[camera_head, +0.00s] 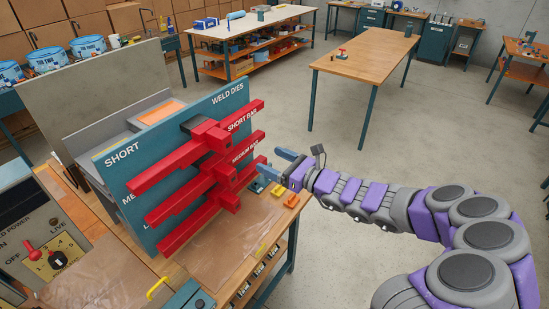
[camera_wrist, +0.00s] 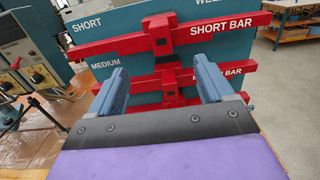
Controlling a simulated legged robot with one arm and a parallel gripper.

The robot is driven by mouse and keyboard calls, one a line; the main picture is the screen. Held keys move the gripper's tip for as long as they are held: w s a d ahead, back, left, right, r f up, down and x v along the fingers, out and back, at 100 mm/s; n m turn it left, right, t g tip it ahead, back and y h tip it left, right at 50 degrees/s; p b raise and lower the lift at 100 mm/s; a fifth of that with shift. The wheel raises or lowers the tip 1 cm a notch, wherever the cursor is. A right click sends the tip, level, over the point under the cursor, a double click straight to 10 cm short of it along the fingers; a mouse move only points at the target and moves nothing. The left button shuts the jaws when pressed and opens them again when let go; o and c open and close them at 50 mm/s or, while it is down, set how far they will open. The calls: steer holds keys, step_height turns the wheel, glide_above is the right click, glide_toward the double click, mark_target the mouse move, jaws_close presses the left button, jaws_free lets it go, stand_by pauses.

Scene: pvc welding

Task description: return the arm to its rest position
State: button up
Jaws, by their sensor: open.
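My gripper (camera_head: 275,169) is at the end of my purple and grey arm, which reaches in from the lower right in the head view. Its two blue-grey fingers are apart, with nothing held between them. In the wrist view the open fingers (camera_wrist: 160,88) point at the red bars on the teal panel. The fingertips are close to the right end of the medium bar (camera_head: 245,152); I cannot tell whether they touch it. The short bar (camera_wrist: 215,27) is above, across the upper part of the wrist view.
The teal panel (camera_head: 165,120) with red bars stands on a wooden workbench (camera_head: 235,245). A control box (camera_head: 50,240) with a red knob is at lower left. A wooden table (camera_head: 365,58) stands farther back. Open grey floor (camera_head: 400,135) lies right of the bench.

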steer(key=shift+a+r, duration=0.1)
steer(key=s+a+r+n+g, duration=0.2)
steer(key=s+a+n+g, duration=0.2)
steer(key=s+n, duration=0.3)
steer(key=s+a+r+n+g+b, duration=0.1)
steer(key=s+a+n+g, duration=0.2)
steer(key=s+n, duration=0.35)
steer(key=s+a+r+n+g, duration=0.2)
steer(key=s+a+n+g, duration=0.2)
steer(key=s, duration=0.6)
steer(key=s+d+f+n+g+h, duration=0.1)
steer(key=s+d+f+n+h, duration=0.25)
steer(key=s, duration=0.25)
steer(key=s+d+f+n+g+h, duration=0.1)
steer(key=s+d+f+n+h, duration=0.25)
steer(key=s, duration=0.25)
steer(key=s+d+f+h, duration=0.1)
steer(key=s+d+h, duration=0.2)
steer(key=d, duration=0.4)
steer(key=s+d+n+h+b, duration=0.1)
steer(key=s+d+h, duration=0.3)
steer(key=d, duration=0.3)
steer(key=shift+s+d+f, duration=0.25)
steer(key=shift+d+f, duration=0.05)
steer(key=shift+f, duration=0.1)
